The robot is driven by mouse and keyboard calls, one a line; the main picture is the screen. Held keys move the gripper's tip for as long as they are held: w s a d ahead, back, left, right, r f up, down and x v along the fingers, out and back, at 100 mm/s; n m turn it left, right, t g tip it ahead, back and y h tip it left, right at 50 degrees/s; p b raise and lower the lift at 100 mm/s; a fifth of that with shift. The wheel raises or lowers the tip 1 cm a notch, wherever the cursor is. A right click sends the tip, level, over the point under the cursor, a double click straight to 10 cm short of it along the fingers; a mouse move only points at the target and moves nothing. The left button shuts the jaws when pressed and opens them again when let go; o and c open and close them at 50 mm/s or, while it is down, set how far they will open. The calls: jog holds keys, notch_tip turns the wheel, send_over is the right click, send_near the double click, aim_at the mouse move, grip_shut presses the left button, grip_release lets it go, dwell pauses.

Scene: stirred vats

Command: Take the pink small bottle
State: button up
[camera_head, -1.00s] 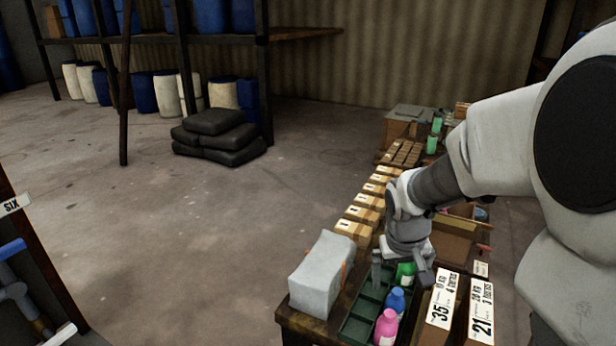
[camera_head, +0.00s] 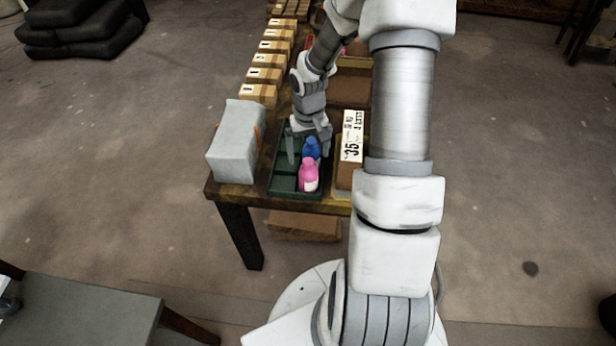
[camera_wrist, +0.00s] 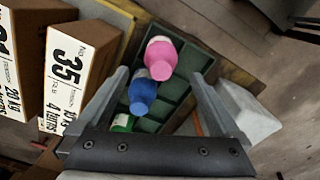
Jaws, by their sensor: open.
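The pink small bottle (camera_head: 309,176) stands in the near end of a green divided tray (camera_head: 284,184) on the table. It also shows in the wrist view (camera_wrist: 161,57), beyond the space between the fingertips. The blue bottle (camera_head: 311,150) stands directly behind it, and in the wrist view (camera_wrist: 142,90) it lies between the fingers. A green bottle (camera_wrist: 122,122) is partly hidden by my gripper's body. My gripper (camera_head: 307,148) is open and points down over the tray near the blue bottle. Its fingers (camera_wrist: 160,78) hold nothing; the pink bottle appears untouched.
A grey block-like package (camera_head: 234,145) stands left of the tray. A box labelled 35 (camera_head: 351,150) stands close on the right. Several small cartons (camera_head: 262,77) line the table's left edge behind. The tray's left compartments look empty.

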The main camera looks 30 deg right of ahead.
aim_at(308, 171)
jog(key=shift+f, duration=4)
grip_shut()
